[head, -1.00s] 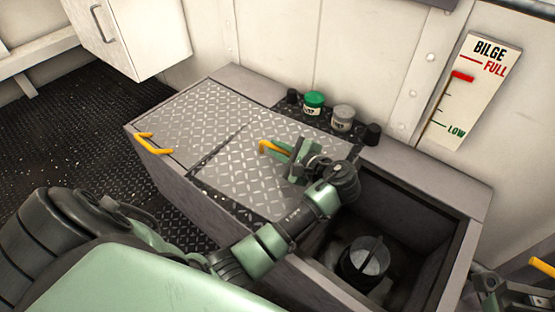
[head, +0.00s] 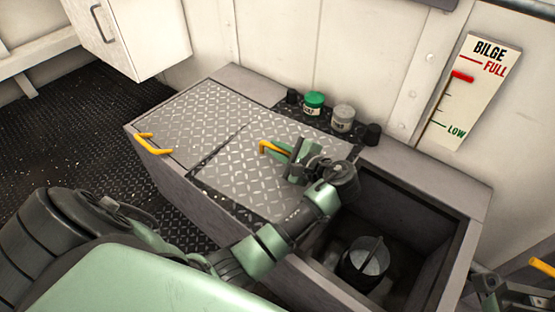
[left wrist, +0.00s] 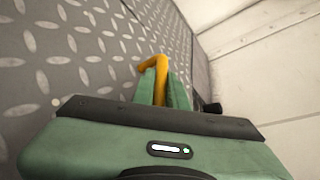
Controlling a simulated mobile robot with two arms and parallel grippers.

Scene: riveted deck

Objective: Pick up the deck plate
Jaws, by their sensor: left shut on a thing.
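The deck plate (head: 238,178) is a grey diamond-tread panel lying flat on the box beside the open hatch. Its yellow handle (head: 268,147) stands up near its middle right. My left gripper (head: 279,150) is shut on that handle; the left wrist view shows the yellow handle (left wrist: 153,62) between the green fingers (left wrist: 160,85). The wrist covers part of the plate's right side. A dark part of what looks like my right arm (head: 508,292) shows at the bottom right corner; its fingers are not clear.
A second tread plate (head: 190,115) with a yellow handle (head: 152,144) adjoins on the left. The open well (head: 400,215) holds a dark cylinder (head: 365,258). Green-lidded (head: 314,104) and grey (head: 343,118) jars stand behind the plate. A bilge gauge (head: 473,90) is on the wall.

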